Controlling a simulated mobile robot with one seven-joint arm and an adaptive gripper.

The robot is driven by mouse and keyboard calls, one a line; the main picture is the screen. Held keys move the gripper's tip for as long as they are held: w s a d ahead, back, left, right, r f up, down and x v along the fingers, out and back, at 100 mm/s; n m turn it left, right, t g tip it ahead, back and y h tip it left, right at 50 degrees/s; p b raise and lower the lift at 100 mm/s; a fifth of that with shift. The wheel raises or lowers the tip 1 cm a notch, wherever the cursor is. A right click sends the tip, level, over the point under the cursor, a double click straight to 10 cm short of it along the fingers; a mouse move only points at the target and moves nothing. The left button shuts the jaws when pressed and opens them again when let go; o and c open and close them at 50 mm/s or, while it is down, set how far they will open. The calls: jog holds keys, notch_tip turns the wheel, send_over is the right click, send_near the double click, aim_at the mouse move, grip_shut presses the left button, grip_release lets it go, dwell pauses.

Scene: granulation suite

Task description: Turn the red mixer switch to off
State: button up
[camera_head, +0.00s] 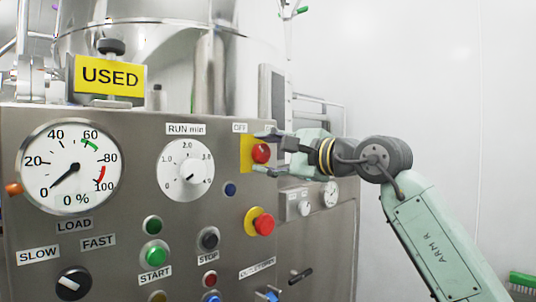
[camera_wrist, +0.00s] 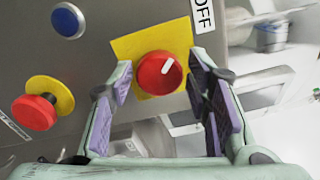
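The red mixer switch (camera_head: 261,153) is a round red knob on a yellow plate (camera_head: 246,152), at the right end of the steel control panel. In the wrist view the red knob (camera_wrist: 159,73) has a white pointer line toward its upper right, on the side of the OFF label (camera_wrist: 203,14). My gripper (camera_head: 270,152) is at the panel's right edge, in front of the knob. In the wrist view my gripper's two padded fingers (camera_wrist: 163,100) are spread, one on each side of the knob, with gaps showing. Nothing is held between them.
A red emergency button (camera_head: 264,224) on a yellow ring sits below the switch, and a blue button (camera_head: 230,189) is to its lower left. A RUN min dial (camera_head: 186,170) and a load gauge (camera_head: 70,167) are farther left.

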jog(key=shift+o, duration=0.9)
jog(key=v, duration=1.2)
